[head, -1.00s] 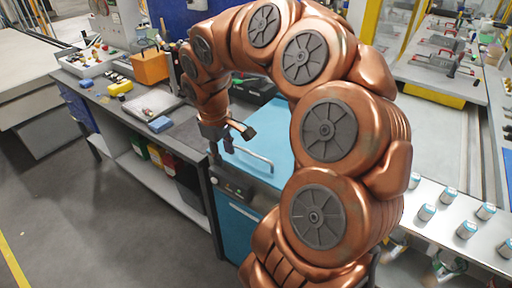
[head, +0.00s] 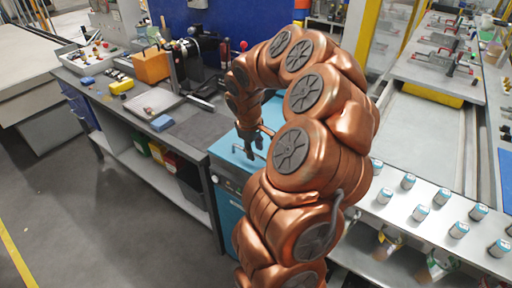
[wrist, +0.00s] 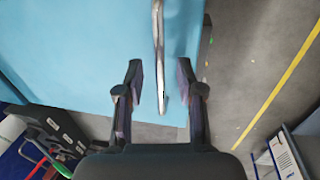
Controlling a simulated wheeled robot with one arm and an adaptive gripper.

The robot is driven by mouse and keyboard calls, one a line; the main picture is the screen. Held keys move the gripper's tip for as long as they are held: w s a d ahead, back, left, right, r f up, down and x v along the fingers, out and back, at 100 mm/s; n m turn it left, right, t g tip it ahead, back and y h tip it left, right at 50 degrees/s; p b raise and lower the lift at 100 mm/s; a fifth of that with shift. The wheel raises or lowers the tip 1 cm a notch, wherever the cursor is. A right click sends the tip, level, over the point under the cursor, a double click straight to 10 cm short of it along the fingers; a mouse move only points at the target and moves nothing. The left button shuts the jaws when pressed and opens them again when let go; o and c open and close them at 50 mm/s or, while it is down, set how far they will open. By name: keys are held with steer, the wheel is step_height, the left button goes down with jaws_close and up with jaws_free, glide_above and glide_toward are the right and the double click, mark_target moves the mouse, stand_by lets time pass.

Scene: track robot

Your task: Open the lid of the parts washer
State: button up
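The parts washer is a blue cabinet (head: 229,208) with a light blue lid (head: 222,146), which lies flat and shut. A thin metal bar handle (head: 236,149) is on the lid; my arm hides part of both in the head view. My gripper (head: 255,149) points down over the lid by the handle. In the wrist view my gripper (wrist: 159,68) is open, with the handle (wrist: 158,50) running lengthwise between its two fingers. Neither finger visibly touches the handle. I cannot tell how far above it the fingertips are.
A workbench (head: 205,127) adjoins the washer on the left, with an orange box (head: 151,66) and a dark machine (head: 188,66). Several cans stand on a metal shelf (head: 395,203) to the right. The grey floor (head: 110,225) at front left is clear.

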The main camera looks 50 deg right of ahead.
steer(key=shift+d+f, duration=0.1)
steer(key=shift+f, duration=0.35)
jaws_close()
stand_by(0.4)
